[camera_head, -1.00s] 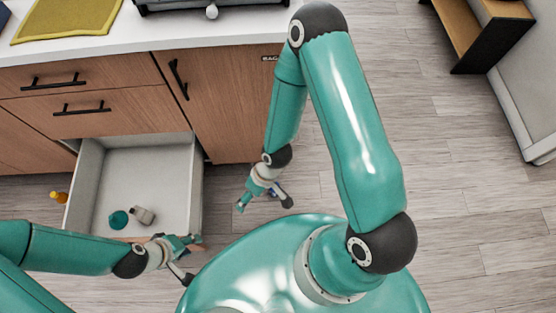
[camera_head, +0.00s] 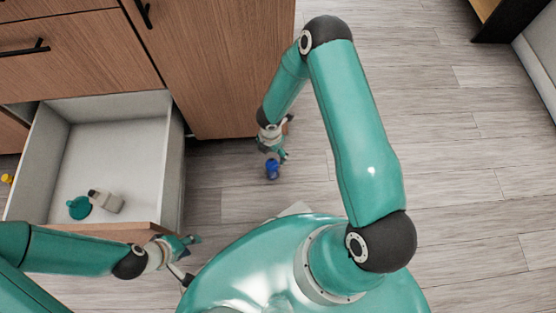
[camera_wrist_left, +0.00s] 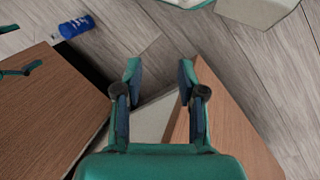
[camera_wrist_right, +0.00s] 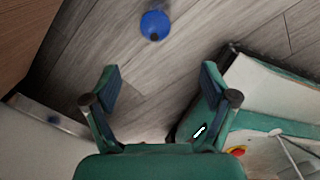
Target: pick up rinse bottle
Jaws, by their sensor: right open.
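The rinse bottle appears to be the blue object (camera_head: 272,169) on the floor in front of the cabinet. The left wrist view shows it as a blue cylinder (camera_wrist_left: 76,27) with a pale band. In the right wrist view its round blue end (camera_wrist_right: 155,25) lies beyond the fingertips. My right gripper (camera_head: 272,154) is close to it in the head view; its fingers (camera_wrist_right: 159,80) are apart with nothing between them. My left gripper (camera_head: 189,256) is by the drawer front; its fingers (camera_wrist_left: 160,72) are open and empty.
An open drawer (camera_head: 120,130) holds a teal item (camera_head: 79,207) and a grey-white item (camera_head: 106,201). The wooden cabinet (camera_head: 215,65) stands behind. My base is at the bottom. The wood floor (camera_head: 440,150) to the right is clear.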

